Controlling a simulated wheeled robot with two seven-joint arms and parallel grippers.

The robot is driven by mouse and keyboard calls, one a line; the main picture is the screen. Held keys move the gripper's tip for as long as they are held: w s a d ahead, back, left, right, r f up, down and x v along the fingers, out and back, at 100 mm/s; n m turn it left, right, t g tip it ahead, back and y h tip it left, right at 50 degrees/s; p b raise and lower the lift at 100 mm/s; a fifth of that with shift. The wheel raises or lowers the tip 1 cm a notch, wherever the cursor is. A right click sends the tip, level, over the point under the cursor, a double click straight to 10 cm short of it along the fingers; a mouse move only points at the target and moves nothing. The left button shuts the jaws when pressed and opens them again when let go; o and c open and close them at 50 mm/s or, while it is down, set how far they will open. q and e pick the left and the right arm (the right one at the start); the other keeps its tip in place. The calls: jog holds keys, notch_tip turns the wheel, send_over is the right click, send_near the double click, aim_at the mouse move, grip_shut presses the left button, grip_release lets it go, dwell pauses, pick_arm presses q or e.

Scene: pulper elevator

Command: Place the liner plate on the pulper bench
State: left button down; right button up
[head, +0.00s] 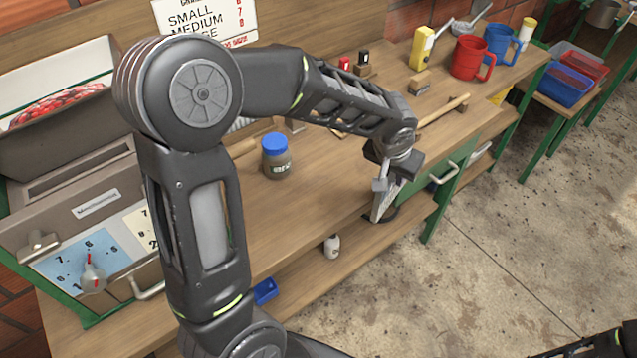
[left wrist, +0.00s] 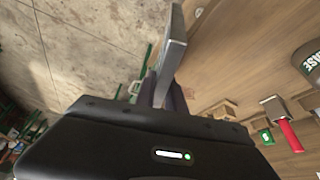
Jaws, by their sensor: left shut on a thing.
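My left gripper (head: 382,182) is shut on a grey metal plate, the liner plate (head: 387,204). It holds the plate tilted at the front edge of the wooden pulper bench (head: 320,200), near the green drawer. In the left wrist view the plate (left wrist: 172,55) stands out between the fingers (left wrist: 165,97), with the bench top on one side and the concrete floor on the other. I cannot tell whether the plate touches the bench edge. Only part of my right arm shows at the lower right; its gripper is out of view.
A blue-lidded jar (head: 277,157) stands on the bench, left of my gripper. The pulper machine (head: 95,215) is at the left. A yellow box (head: 422,48), red mug (head: 471,59) and blue mug (head: 501,43) stand farther back. A white bottle (head: 332,247) is on the lower shelf.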

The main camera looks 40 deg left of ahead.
pick_arm(q)
jog(key=s+a+r+b, duration=0.1)
jog(key=a+r+b, duration=0.2)
jog(key=a, duration=0.5)
jog(key=a+r+n+b, duration=0.1)
jog(key=a+r+b, duration=0.3)
jog(key=a, duration=0.4)
jog(key=shift+s+a+r, duration=0.4)
jog(key=shift+r, duration=0.2)
jog(key=shift+f, duration=0.1)
notch_tip(320, 180, down, 6)
jog(key=shift+f, duration=0.1)
notch_tip(320, 180, down, 4)
jog(key=shift+r+p, duration=0.2)
jog(key=shift+p, duration=0.15)
